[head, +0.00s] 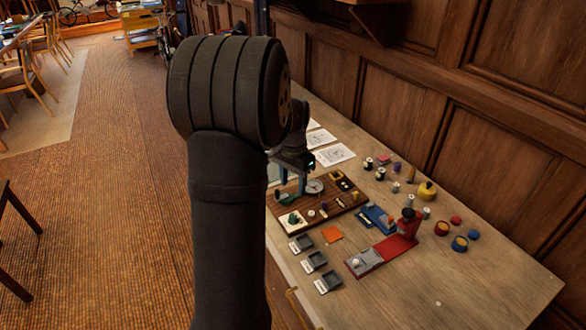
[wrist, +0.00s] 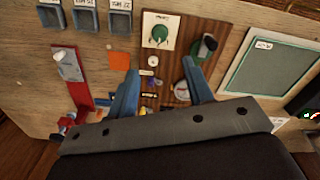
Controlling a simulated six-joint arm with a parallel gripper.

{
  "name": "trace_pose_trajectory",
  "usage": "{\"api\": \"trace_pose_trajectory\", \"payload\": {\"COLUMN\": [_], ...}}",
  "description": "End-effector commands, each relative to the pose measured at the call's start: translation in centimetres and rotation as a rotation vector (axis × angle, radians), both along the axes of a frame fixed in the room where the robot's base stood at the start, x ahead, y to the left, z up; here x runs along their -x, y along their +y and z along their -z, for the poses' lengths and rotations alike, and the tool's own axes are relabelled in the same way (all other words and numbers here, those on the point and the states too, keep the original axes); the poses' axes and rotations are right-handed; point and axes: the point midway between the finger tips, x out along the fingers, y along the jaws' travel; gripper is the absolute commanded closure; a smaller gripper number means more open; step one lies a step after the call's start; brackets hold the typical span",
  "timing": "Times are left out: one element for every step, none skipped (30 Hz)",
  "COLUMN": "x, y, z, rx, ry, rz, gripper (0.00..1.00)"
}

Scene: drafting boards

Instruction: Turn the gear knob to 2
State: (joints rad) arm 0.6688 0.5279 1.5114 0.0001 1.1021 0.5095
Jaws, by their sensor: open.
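A brown wooden board (head: 322,208) carries several small fittings on the table. At its near end a green knob (head: 293,218) stands on a white plate; it also shows at the top of the wrist view (wrist: 160,32). The markings round it are too small to read. In the head view my gripper (head: 292,182) is partly hidden by my arm.
Grey trays (head: 315,261) and an orange square (head: 332,234) lie nearer the camera. A red device (head: 398,247) and a blue one (head: 377,217) stand right of the board. White papers (head: 334,155) lie behind. A green panel (wrist: 271,70) is at right in the wrist view.

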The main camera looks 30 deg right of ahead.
Motion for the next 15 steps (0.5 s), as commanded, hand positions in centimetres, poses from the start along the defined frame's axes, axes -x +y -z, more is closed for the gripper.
{"api": "trace_pose_trajectory", "payload": {"x": [0.0, 0.0, 0.0, 0.0, 0.0, 0.0, 0.0, 0.0, 0.0, 0.0, 0.0, 0.0, 0.0, 0.0, 0.0], "y": [0.0, 0.0, 0.0, 0.0, 0.0, 0.0, 0.0, 0.0, 0.0, 0.0, 0.0, 0.0, 0.0, 0.0, 0.0], "z": [-1.2, -1.7, -2.4, -2.8, -3.3, -3.7, -4.0, -4.2, -4.4, -4.6, -4.7, -4.8, -4.8, -4.8, -4.8], "rx": [0.002, 0.002, 0.001, 0.001, 0.001, 0.001, 0.001, 0.001, 0.0, -0.001, -0.001, -0.001, -0.001, -0.001, -0.001], "ry": [-0.003, -0.003, -0.002, -0.002, -0.002, -0.001, -0.001, 0.0, 0.0, 0.0, 0.0, 0.0, 0.0, 0.0, 0.001], "rz": [0.0, 0.0, 0.0, 0.0, 0.0, 0.0, 0.0, 0.0, 0.0, 0.0, 0.0, 0.0, 0.0, 0.0, 0.0], "gripper": [0.53, 0.53, 0.53, 0.53, 0.53, 0.53, 0.53, 0.53, 0.53, 0.53, 0.53, 0.53, 0.53, 0.53, 0.53]}}
